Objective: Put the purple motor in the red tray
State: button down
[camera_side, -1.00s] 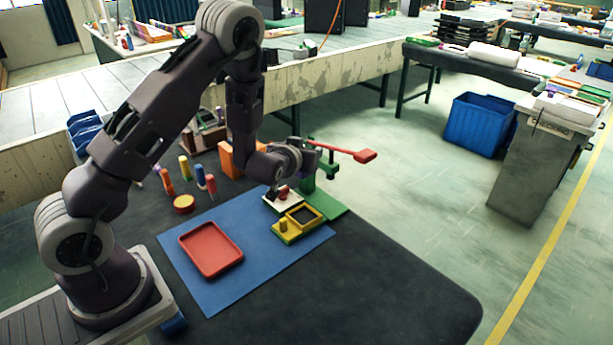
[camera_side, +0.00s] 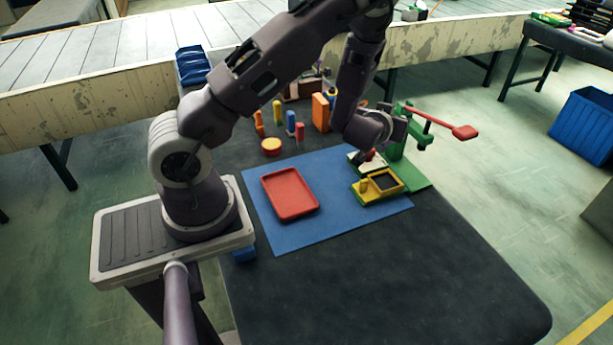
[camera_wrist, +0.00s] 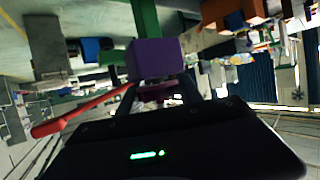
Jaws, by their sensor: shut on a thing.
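The purple motor (camera_wrist: 152,58) shows as a purple block in the wrist view, between the fingers of my gripper (camera_wrist: 160,90), which is shut on it. In the side view my gripper (camera_side: 396,128) is beside the green press, right of and beyond the red tray; the motor is hardly visible there. The red tray (camera_side: 290,194) lies flat and empty on the blue mat (camera_side: 330,222), at its left part.
The green press (camera_side: 397,148) with a long red lever (camera_side: 440,124) stands close to my gripper. A yellow fixture (camera_side: 377,186) and a white fixture (camera_side: 354,158) are between it and the tray. Several coloured cylinders and an orange block (camera_side: 320,112) stand behind the mat.

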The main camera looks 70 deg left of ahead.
jog(key=s+a+f+n+g+y, duration=0.45)
jog(key=s+f+n+g, duration=0.2)
jog(key=s, duration=0.55)
jog(key=n+g, duration=0.6)
send_over(284, 188)
jog(key=shift+m, duration=0.25)
notch_tip(284, 188, down, 9)
jog(key=shift+f, duration=0.35)
jog(key=c, duration=0.8)
grip_release()
jog(key=shift+f, duration=0.1)
